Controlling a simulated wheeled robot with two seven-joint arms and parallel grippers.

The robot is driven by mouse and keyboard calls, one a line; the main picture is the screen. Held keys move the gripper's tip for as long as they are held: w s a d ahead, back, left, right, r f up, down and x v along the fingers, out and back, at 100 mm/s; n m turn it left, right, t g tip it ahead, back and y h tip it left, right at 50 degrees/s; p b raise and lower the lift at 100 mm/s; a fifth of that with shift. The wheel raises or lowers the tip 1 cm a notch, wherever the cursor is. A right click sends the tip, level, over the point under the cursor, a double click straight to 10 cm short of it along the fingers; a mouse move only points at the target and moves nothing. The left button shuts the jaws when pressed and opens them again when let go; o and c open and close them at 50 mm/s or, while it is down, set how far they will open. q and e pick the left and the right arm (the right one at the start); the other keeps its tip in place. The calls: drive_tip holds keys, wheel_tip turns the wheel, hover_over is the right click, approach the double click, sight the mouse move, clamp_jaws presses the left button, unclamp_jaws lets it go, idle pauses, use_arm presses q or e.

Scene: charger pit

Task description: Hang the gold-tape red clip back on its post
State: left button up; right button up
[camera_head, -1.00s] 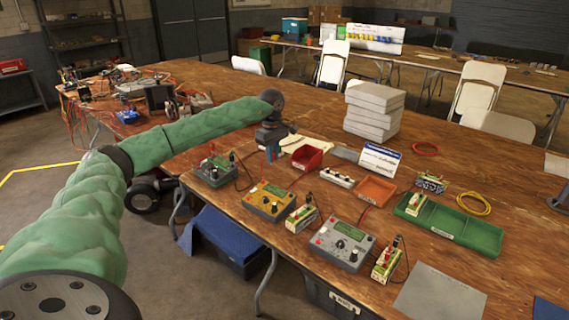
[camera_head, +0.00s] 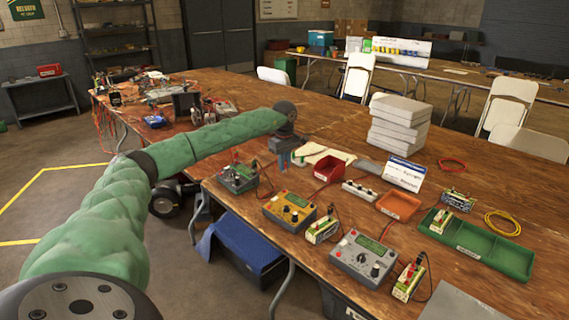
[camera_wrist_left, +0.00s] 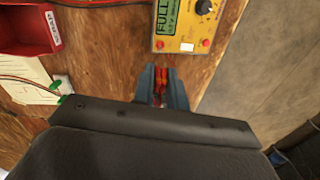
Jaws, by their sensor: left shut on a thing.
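My left gripper (camera_head: 286,160) is above the table, between the grey-green charger (camera_head: 238,179) and the small red bin (camera_head: 345,170). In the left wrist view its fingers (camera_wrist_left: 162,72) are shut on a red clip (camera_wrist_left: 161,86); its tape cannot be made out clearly. The yellow charger (camera_head: 280,213) stands nearer the table's front edge. In the wrist view the yellow charger (camera_wrist_left: 184,22) lies just beyond the fingertips, with red terminals along its edge. I cannot tell which post belongs to the clip. My right gripper is not in view.
A grey charger (camera_head: 360,262), battery packs with leads, an orange tray (camera_head: 399,205) and a green tray (camera_head: 490,252) stand to the right. A white sign (camera_head: 404,174) and stacked white boxes (camera_head: 399,124) are behind.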

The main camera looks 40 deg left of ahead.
use_arm(q)
drive_tip(key=shift+f, duration=0.2)
drive_tip(key=shift+f+b, duration=1.35)
drive_tip(key=shift+f, duration=2)
drive_tip(key=shift+f, duration=0.15)
idle(0.3)
drive_tip(key=o, duration=0.8)
drive_tip(key=shift+o, duration=0.2)
drive_tip(key=shift+o, duration=1.1)
